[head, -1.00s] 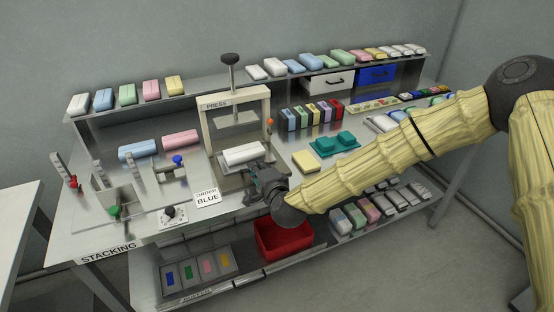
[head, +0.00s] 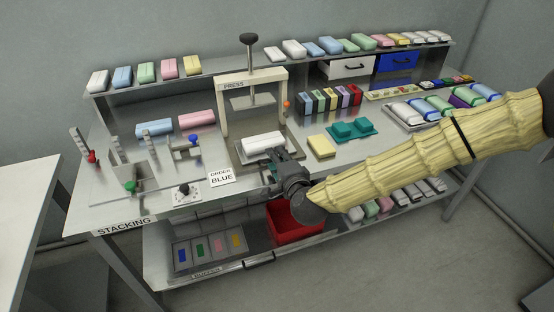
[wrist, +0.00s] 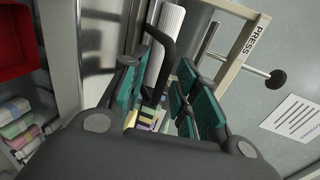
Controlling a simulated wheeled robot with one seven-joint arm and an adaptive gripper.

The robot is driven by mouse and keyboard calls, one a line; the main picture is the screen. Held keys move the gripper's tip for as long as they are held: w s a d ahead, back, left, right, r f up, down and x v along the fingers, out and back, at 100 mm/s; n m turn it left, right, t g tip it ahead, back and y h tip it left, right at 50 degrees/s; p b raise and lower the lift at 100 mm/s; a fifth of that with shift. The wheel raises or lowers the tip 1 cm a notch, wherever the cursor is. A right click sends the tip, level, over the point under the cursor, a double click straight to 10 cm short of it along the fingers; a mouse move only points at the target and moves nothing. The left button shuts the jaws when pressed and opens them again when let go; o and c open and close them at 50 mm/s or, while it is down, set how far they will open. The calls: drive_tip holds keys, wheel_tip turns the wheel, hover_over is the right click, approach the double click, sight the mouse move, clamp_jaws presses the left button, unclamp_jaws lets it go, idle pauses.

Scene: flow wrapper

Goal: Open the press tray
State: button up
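The press tray (head: 240,158) is a grey metal plate at the foot of the cream press frame (head: 226,112). A white block (head: 264,143) lies on it. My gripper (head: 279,168) is at the tray's front right in the head view, where the arm hides part of the tray edge. In the wrist view, the black curved handle (wrist: 167,45) passes between the teal finger pads of my gripper (wrist: 158,92). The exact contact is partly hidden.
A red bin (head: 290,225) sits on the lower shelf below my gripper. A yellow block (head: 321,146) and a teal fixture (head: 350,130) stand to the right. The order sign (head: 221,177) and a dial (head: 185,194) are to the left. The floor in front is clear.

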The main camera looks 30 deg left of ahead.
drive_tip(key=v, duration=1.2)
idle(0.4)
drive_tip(key=s+d+f+n+g+h+p, duration=0.1)
drive_tip(key=s+d+f+n+g+h, duration=0.3)
drive_tip(key=d+f, duration=0.65)
drive_tip(key=s+d+f+n+g+h, duration=0.15)
drive_tip(key=s+d+f, duration=0.5)
drive_tip(key=f, duration=0.75)
drive_tip(key=s+d+f+n+g+h, duration=0.1)
drive_tip(key=s+d+f+h, duration=0.1)
drive_tip(key=d, duration=0.7)
drive_tip(key=s+d+f+g+h+p, duration=0.1)
drive_tip(key=s+d+f+g+h, duration=0.1)
drive_tip(key=s+d+f, duration=0.2)
drive_tip(key=s+d+f+n+g+h, duration=0.1)
drive_tip(key=s+d+f+g+h, duration=0.1)
drive_tip(key=s+d, duration=0.6)
drive_tip(key=d+f, duration=0.1)
drive_tip(key=d, duration=0.6)
drive_tip(key=shift+s+d+n+p, duration=0.25)
drive_tip(key=shift+d+n+p, duration=0.05)
drive_tip(key=shift+n, duration=0.05)
drive_tip(key=shift+w+a+r, duration=0.1)
